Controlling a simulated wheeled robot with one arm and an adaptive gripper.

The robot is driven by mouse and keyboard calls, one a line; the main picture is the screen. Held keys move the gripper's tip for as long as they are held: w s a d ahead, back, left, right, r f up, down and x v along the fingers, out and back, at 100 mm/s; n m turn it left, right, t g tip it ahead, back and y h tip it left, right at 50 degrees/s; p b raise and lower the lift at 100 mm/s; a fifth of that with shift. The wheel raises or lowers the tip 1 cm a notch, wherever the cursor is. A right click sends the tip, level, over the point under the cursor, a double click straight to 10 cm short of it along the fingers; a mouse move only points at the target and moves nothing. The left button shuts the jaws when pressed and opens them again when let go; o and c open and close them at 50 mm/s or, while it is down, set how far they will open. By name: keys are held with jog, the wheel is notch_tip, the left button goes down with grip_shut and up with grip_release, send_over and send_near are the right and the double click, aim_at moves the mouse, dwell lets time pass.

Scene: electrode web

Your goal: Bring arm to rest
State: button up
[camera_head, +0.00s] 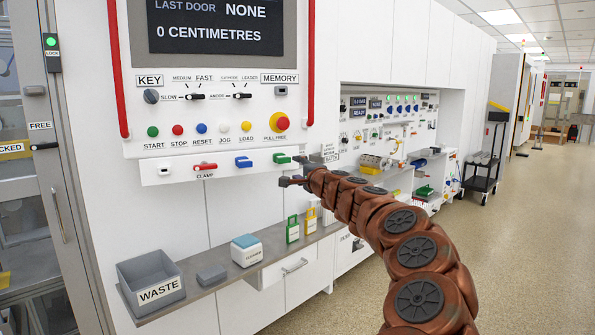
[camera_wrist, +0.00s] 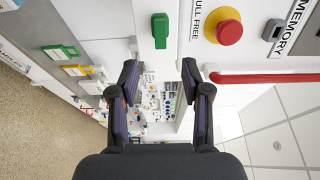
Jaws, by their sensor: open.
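My arm, in reddish brown, reaches from the lower right of the head view toward the white control panel. My gripper (camera_head: 289,181) is in front of the panel's lower edge, just below the green lever (camera_head: 281,159). In the wrist view my gripper (camera_wrist: 160,80) has its two dark fingers spread wide apart, with nothing between them. The green lever (camera_wrist: 160,30) shows beyond the fingertips, apart from them.
A red-and-yellow stop button (camera_head: 280,122) and red vertical rails (camera_head: 118,70) are on the panel. Open floor (camera_head: 530,220) lies to the right.

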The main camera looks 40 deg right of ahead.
dwell(0.4)
